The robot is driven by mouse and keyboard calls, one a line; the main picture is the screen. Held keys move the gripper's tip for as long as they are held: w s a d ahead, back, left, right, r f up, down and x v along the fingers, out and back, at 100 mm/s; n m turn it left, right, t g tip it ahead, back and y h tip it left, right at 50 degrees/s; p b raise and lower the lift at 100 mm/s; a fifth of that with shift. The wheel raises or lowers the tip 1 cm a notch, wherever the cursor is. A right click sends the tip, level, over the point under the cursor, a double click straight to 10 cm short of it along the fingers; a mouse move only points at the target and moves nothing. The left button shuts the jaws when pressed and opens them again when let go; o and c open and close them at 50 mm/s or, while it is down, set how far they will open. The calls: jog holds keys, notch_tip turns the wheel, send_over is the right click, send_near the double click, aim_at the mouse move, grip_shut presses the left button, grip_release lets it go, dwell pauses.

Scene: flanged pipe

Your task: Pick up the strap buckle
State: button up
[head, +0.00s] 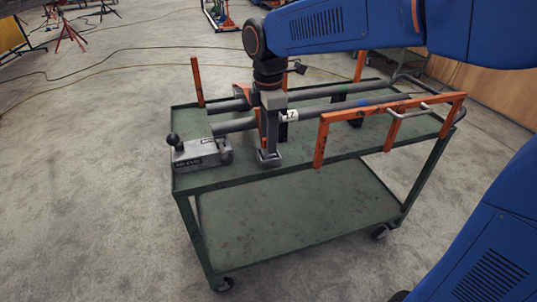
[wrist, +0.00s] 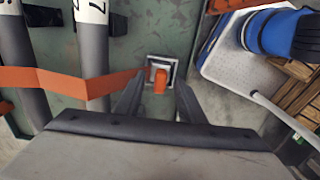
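The strap buckle (wrist: 151,66) is a small silver square frame with an orange piece through it. In the wrist view it lies over the green cart top, just beyond my fingertips and roughly centred between them. My gripper (wrist: 158,98) points down at it with its two dark fingers apart; no contact with the buckle can be made out. In the head view my gripper (head: 268,157) is low over the front edge of the cart's top shelf, and the buckle cannot be made out there. An orange band (wrist: 55,82) crosses the grey pipes to the left in the wrist view.
The green cart (head: 290,178) carries grey pipes (head: 233,125), a grey block with a black knob (head: 195,152) on the left, and an orange rail (head: 350,112) on the right. An upright orange post (head: 197,82) stands at the left. The lower shelf (head: 295,220) is empty.

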jog(key=shift+f, duration=0.45)
grip_shut()
jog(key=shift+r, duration=0.1)
